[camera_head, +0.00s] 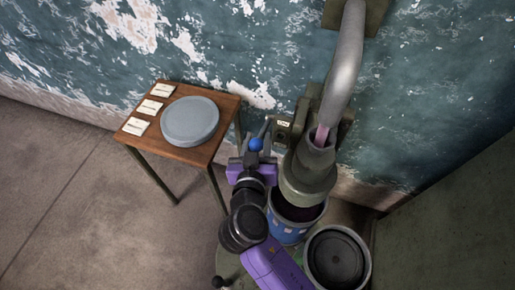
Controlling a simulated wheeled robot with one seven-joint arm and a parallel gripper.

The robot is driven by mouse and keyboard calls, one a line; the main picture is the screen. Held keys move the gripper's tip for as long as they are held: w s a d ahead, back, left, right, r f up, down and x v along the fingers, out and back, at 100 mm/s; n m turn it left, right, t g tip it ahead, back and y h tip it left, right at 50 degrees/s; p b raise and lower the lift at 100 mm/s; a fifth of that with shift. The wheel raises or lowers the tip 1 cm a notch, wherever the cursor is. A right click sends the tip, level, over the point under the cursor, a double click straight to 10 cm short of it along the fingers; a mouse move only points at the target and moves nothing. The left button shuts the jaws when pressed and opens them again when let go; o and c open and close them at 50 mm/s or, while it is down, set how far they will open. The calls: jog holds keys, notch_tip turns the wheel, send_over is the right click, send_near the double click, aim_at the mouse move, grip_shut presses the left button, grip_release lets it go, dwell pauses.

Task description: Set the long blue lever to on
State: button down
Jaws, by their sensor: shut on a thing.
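The long lever's blue ball knob (255,144) shows at the middle of the view, in front of a small olive control box (281,133) on the machine by the wall. My gripper (254,152) is at the knob, its purple body just below it. The jaws are shut on the lever around its blue end. Most of the lever's shaft is hidden by the gripper and my arm. A small pale label sits on the box, too small to read.
A green spout machine (308,172) stands right of my gripper, over a blue patterned bucket (288,229). A second round container (337,258) stands at lower right. A wooden table (205,160) with a grey round lid (190,121) and cards is at left. Floor at lower left is clear.

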aim_at(254, 149)
jog(key=shift+w+a+r, duration=0.1)
jog(key=shift+a+r, duration=0.1)
jog(key=shift+r, duration=0.2)
jog(key=shift+w+a+r, duration=0.1)
jog(key=shift+a+r, duration=0.05)
jog(key=shift+r, duration=0.25)
jog(key=shift+a, duration=0.1)
jog(key=c, duration=1)
grip_release()
jog(key=shift+f, duration=0.1)
jog(key=shift+s, duration=0.3)
jog(key=b+v, duration=0.2)
jog(key=v, duration=0.5)
jog(key=shift+s, duration=0.15)
